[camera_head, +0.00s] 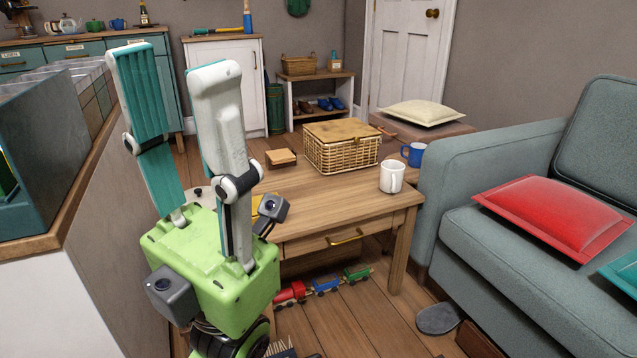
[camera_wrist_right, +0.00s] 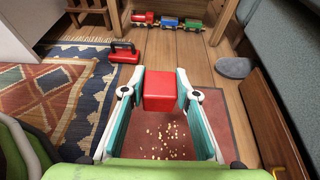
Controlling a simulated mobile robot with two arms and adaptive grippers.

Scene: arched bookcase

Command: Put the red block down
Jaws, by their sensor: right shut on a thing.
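The red block (camera_wrist_right: 160,88) is in the right wrist view, gripped between the two fingertips of my right gripper (camera_wrist_right: 160,97). Below it lies a flat dark red mat (camera_wrist_right: 205,128) with pale crumbs scattered on it. The block looks held above the floor, but its exact height cannot be told. The block and my right gripper do not show in the head view. My left gripper (camera_head: 172,62) stands upright in the head view, its two fingers apart with nothing between them, in front of the wooden table (camera_head: 330,205).
The table bears a wicker basket (camera_head: 341,152) and a white mug (camera_head: 391,177). A toy train (camera_head: 325,284) lies on the floor beneath it. A sofa (camera_head: 480,245) stands at right. Near the mat are a patterned rug (camera_wrist_right: 60,95), a red dark-handled object (camera_wrist_right: 123,54) and a grey slipper (camera_wrist_right: 233,67).

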